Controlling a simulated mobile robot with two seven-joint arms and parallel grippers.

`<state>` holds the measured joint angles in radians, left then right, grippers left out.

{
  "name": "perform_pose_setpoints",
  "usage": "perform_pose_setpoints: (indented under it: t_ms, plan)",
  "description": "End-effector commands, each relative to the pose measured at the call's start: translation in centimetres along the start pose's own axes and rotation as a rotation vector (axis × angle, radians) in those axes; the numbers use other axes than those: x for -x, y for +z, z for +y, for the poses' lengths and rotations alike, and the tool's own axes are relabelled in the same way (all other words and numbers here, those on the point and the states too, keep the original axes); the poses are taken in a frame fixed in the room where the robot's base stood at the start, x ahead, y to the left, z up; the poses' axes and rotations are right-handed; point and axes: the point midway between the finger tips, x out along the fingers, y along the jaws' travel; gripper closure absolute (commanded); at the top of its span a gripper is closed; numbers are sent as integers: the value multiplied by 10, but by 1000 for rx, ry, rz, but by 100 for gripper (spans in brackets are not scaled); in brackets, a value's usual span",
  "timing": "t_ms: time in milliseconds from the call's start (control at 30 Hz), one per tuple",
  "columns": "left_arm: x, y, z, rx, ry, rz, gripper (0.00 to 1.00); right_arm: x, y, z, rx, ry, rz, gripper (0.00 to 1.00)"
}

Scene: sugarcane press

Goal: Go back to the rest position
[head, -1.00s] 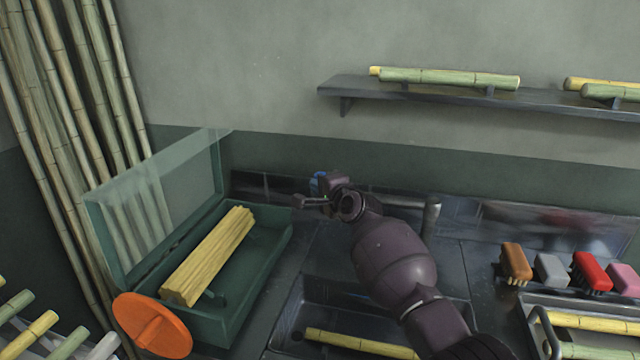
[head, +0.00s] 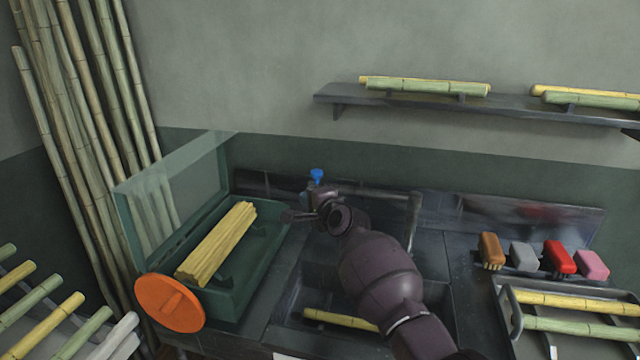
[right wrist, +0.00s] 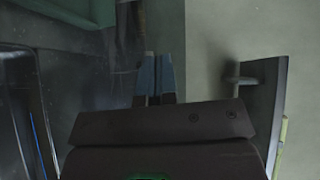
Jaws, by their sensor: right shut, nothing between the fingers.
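My right gripper (head: 317,174) has blue fingertips and is raised above the back of the counter, in front of the wall. Its fingertips (right wrist: 155,76) are together in the right wrist view, with nothing seen between them. My right arm reaches in from the bottom right of the head view, over the sink. The gripper is right of the green box (head: 240,292) and apart from it. My left gripper is not in view.
The green box has its clear lid (head: 180,185) open, a bundle of yellow cane (head: 218,243) inside and an orange wheel (head: 170,303) in front. A wall shelf (head: 420,103) is upper right. Brushes (head: 558,257) and a cane tray (head: 507,308) stand right. The sink holds a yellow stalk (head: 340,319).

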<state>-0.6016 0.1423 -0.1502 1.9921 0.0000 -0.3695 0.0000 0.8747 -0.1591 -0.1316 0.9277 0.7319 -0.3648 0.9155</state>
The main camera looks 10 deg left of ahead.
Motion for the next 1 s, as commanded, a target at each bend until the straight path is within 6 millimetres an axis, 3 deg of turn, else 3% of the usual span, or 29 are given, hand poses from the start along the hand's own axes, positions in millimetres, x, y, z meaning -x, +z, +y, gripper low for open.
perform_pose_setpoints:
  t_ms: [167,400,533,767,1000]
  plan:
    - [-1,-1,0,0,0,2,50,0,-1,-1,139,1,6,100]
    - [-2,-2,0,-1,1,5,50,16,-6,-64,535,-95,73,100]
    - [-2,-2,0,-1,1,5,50,36,-21,-73,713,-112,136,100]
    - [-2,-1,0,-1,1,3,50,88,-56,-43,983,-66,260,100]
    - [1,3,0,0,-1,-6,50,164,-88,25,1213,68,363,100]
